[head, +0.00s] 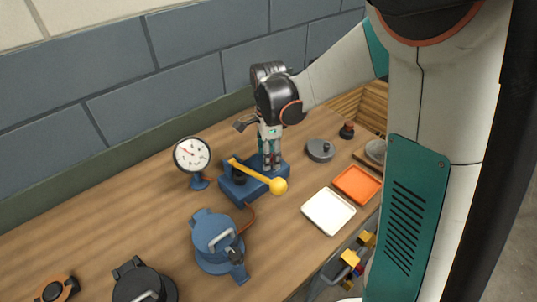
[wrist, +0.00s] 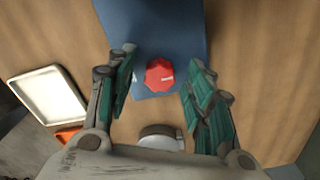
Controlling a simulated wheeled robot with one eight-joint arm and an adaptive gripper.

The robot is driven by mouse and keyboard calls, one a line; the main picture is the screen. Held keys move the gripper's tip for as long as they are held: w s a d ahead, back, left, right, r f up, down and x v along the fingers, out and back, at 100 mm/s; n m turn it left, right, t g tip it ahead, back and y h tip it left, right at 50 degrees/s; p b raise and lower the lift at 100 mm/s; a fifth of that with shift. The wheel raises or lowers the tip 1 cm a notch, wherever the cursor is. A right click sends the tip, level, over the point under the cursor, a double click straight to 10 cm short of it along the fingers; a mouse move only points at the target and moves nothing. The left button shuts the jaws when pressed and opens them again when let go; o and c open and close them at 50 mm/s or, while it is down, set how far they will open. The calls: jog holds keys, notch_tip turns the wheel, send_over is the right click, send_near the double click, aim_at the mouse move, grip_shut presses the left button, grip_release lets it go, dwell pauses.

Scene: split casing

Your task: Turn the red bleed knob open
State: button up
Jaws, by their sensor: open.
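The red bleed knob (wrist: 160,75) shows in the wrist view, on the end of the blue pump base (wrist: 150,25). It is faceted, with a pale pointer mark toward the right of the picture. My gripper (wrist: 158,84) is open, with one teal-padded finger on each side of the knob and a gap on both sides. In the head view my gripper (head: 271,160) points down over the right end of the blue base (head: 236,190). The knob is hidden there behind the gripper and base.
A yellow-ended lever (head: 277,185) reaches across the base's front. A pressure gauge (head: 192,156) stands left. A blue casing (head: 216,240) is in front, joined by a red hose. A grey lidded disc (head: 320,150), a white tray (head: 328,211) and an orange tray (head: 357,184) lie right.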

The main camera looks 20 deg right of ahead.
jog(key=shift+c, duration=0.3)
jog(key=c, duration=1)
